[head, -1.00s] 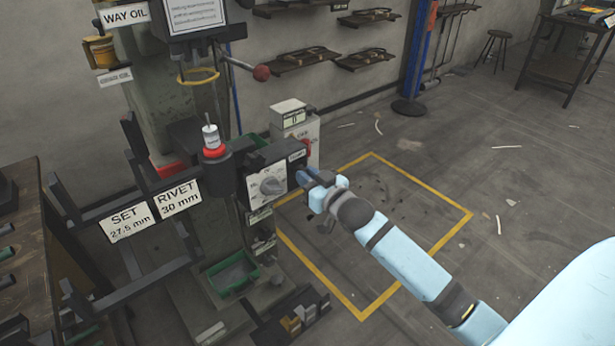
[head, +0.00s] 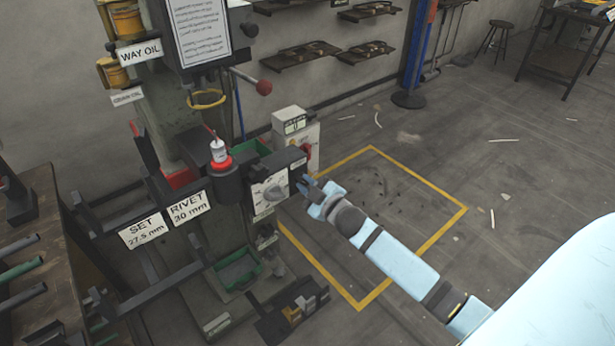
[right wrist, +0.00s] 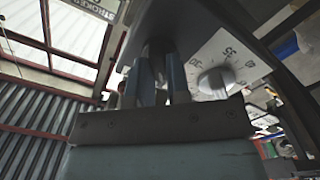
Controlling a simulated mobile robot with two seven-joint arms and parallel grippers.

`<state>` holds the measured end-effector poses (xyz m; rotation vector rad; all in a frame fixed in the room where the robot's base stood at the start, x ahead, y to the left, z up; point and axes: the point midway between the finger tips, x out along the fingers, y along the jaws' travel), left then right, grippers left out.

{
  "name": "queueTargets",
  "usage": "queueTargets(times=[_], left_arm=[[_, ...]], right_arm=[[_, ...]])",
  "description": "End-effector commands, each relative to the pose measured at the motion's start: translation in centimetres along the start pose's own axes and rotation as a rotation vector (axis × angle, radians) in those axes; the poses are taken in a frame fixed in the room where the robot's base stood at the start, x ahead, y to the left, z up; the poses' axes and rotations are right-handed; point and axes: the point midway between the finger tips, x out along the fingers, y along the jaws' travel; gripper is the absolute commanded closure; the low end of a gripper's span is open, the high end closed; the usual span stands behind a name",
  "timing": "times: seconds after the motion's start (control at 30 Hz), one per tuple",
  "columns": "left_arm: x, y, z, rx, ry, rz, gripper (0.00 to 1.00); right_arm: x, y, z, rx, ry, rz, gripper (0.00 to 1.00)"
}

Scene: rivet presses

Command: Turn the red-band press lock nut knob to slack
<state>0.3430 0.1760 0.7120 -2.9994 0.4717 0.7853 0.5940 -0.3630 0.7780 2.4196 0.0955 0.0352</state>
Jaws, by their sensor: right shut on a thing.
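The press with the red band (head: 220,163) stands left of centre in the head view. Its dark head box carries a white dial plate with a grey pointer knob (head: 264,191); the dial knob also shows in the right wrist view (right wrist: 214,80). My right gripper (head: 305,186) is at the right side of this box. In the right wrist view its blue fingers (right wrist: 162,80) are shut on a dark round part, the lock nut knob (right wrist: 157,48), under the box. The fingers hide most of the knob. My left gripper is not in view.
Labelled SET and RIVET plates (head: 188,208) hang on rails at the left. A grey box (head: 296,128) stands behind the dial. A green tray (head: 236,270) lies below.

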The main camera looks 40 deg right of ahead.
Motion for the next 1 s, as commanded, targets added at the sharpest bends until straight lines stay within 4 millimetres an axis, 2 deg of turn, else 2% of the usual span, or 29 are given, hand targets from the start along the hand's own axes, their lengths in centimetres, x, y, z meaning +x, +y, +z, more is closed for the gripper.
queueTargets(times=[0.6, 1.0], left_arm=[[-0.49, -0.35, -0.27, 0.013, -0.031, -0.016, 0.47], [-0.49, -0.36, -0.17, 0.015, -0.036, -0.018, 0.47]], right_arm=[[0.01, -0.14, -0.03, -0.54, 0.001, 0.0, 1.0], [0.02, -0.22, 0.07, -0.706, 0.0, 0.001, 1.0]])
